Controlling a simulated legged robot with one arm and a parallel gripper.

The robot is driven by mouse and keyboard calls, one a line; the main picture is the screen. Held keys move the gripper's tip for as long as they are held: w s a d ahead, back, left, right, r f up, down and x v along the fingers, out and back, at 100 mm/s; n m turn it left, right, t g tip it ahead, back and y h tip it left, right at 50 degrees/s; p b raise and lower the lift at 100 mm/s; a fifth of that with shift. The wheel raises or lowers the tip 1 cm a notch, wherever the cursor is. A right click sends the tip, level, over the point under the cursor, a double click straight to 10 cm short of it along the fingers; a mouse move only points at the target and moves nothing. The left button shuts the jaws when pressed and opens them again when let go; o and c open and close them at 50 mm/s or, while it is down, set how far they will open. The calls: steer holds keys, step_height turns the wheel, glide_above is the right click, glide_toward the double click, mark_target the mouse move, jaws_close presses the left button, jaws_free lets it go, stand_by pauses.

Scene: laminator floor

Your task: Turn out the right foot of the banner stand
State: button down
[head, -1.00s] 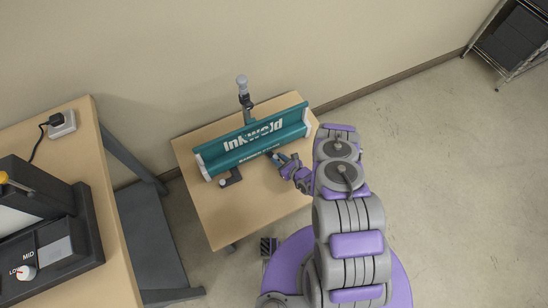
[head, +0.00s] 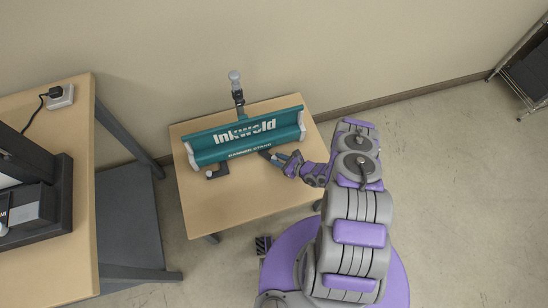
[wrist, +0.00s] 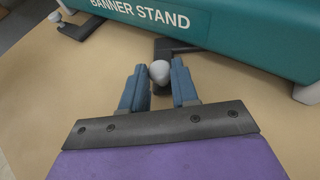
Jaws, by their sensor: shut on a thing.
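The teal banner stand (head: 225,143) lies across the small wooden table, with white end caps. It also fills the top of the wrist view (wrist: 240,30). Its right foot (wrist: 180,46) is a dark angled bar with a pale round knob (wrist: 159,71). My gripper (wrist: 159,88) has its two blue fingers shut on this knob, one on each side. In the head view my gripper (head: 276,156) is at the stand's front edge, right of centre, and mostly hides the right foot. The left foot (head: 219,171) points out in front of the stand, with its own knob.
The small table (head: 240,212) has a bare front half. A grey-knobbed post (head: 236,86) rises behind the stand, near the wall. A larger table (head: 55,270) with a black machine (head: 62,195) is at left. A dark shelf (head: 528,72) stands far right on open floor.

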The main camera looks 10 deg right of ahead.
steer(key=shift+d, duration=0.9)
steer(key=shift+a+r, duration=0.1)
steer(key=shift+a, duration=0.05)
steer(key=c, duration=1)
jaws_free()
steer(key=shift+a, duration=0.45)
steer(key=shift+o, duration=0.6)
steer(key=shift+s+d, duration=0.1)
steer(key=shift+d, duration=0.35)
steer(key=p+v, duration=0.4)
steer(key=v, duration=1.3)
steer(key=shift+p, duration=0.35)
steer(key=shift+s, duration=0.1)
steer(key=shift+c, duration=0.4)
